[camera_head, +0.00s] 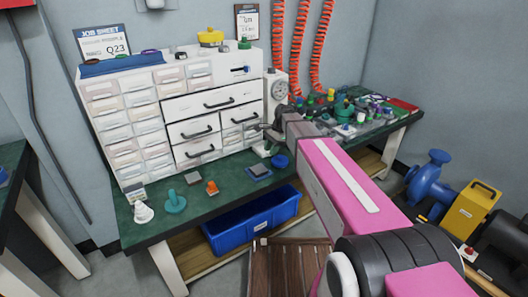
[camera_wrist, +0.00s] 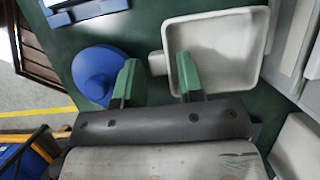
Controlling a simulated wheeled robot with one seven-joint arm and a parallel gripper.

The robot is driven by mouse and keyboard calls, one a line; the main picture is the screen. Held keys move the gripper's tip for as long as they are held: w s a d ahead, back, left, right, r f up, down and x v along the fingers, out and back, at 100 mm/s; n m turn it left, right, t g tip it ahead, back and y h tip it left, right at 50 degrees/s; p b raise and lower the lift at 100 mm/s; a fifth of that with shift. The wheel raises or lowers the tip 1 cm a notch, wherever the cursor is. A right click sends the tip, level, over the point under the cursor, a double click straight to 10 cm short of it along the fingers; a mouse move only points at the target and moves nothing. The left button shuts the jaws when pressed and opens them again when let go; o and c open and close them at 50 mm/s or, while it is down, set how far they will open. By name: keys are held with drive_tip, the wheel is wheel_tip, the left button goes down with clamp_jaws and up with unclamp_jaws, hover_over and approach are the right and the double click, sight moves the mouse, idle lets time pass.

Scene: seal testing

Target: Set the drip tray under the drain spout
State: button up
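A shallow white tray (camera_wrist: 262,45), which looks like the drip tray, lies on the green bench top in the wrist view. A small tab (camera_wrist: 157,64) sticks out from its left wall. My gripper (camera_wrist: 158,72) is open above it, with its green fingertips apart. The tab shows between them, and the right fingertip overlaps the tray's left wall. In the head view my gripper (camera_head: 264,130) is over the bench in front of the drawer cabinet, and only a white patch shows below it. I cannot make out the drain spout; it may be hidden behind my arm.
A round blue object (camera_wrist: 96,74) sits left of the left fingertip; it also shows in the head view (camera_head: 280,161). A white drawer cabinet (camera_head: 165,88) and a gauge unit (camera_head: 279,89) stand behind. Several small parts lie along the bench's front. A blue bin (camera_head: 252,222) is below.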

drive_tip(key=shift+s+a+f, duration=0.15)
drive_tip(key=shift+a+f, duration=0.05)
drive_tip(key=shift+f, duration=0.25)
clamp_jaws()
drive_tip(key=shift+r, duration=0.2)
